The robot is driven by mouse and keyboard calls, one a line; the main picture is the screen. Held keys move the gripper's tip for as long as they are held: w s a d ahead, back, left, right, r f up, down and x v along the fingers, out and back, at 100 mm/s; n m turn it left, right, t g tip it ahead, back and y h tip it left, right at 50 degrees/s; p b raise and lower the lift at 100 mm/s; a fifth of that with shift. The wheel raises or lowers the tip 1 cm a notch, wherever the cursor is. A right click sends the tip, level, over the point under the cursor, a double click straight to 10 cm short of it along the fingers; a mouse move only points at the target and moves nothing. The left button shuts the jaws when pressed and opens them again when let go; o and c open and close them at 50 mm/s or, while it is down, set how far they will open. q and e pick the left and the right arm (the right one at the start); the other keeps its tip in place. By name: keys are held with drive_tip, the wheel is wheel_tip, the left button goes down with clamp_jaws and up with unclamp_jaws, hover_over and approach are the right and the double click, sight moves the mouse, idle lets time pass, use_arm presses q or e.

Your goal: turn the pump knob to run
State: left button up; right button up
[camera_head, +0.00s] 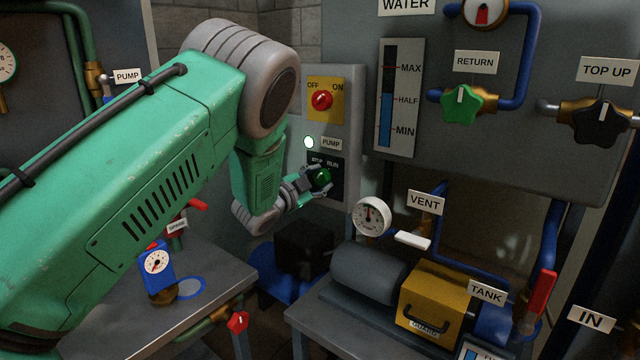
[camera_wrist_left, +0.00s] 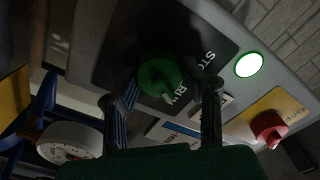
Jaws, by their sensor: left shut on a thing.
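The green pump knob (camera_head: 320,177) sits on a black plate marked STOP and RUN, low on the grey control panel. My left gripper (camera_head: 312,183) reaches it from the left, with its fingers around the knob and shut on it. In the left wrist view, the green knob (camera_wrist_left: 159,77) shows between the two dark fingers (camera_wrist_left: 163,103). Its exact pointing direction is hard to tell. The PUMP lamp (camera_head: 309,142) above the plate glows pale green-white, and it is also lit in the wrist view (camera_wrist_left: 249,65). My right gripper is not in view.
A red OFF/ON switch (camera_head: 321,100) on a yellow plate is above the lamp. A round VENT gauge (camera_head: 371,215) is below right of the knob. A yellow guard box (camera_head: 437,298) stands on the right bench. A blue gauge (camera_head: 157,265) stands on the left table.

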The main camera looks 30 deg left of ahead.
use_arm(q)
drive_tip(key=shift+s+f, duration=0.1)
drive_tip(key=shift+f, duration=0.25)
drive_tip(key=o, duration=1.1)
drive_tip(key=shift+o, duration=0.2)
drive_tip(key=shift+r, duration=0.1)
drive_tip(key=shift+r, duration=0.1)
drive_tip(key=s+a, duration=0.1)
drive_tip(key=s, duration=1)
drive_tip(key=shift+s, duration=0.35)
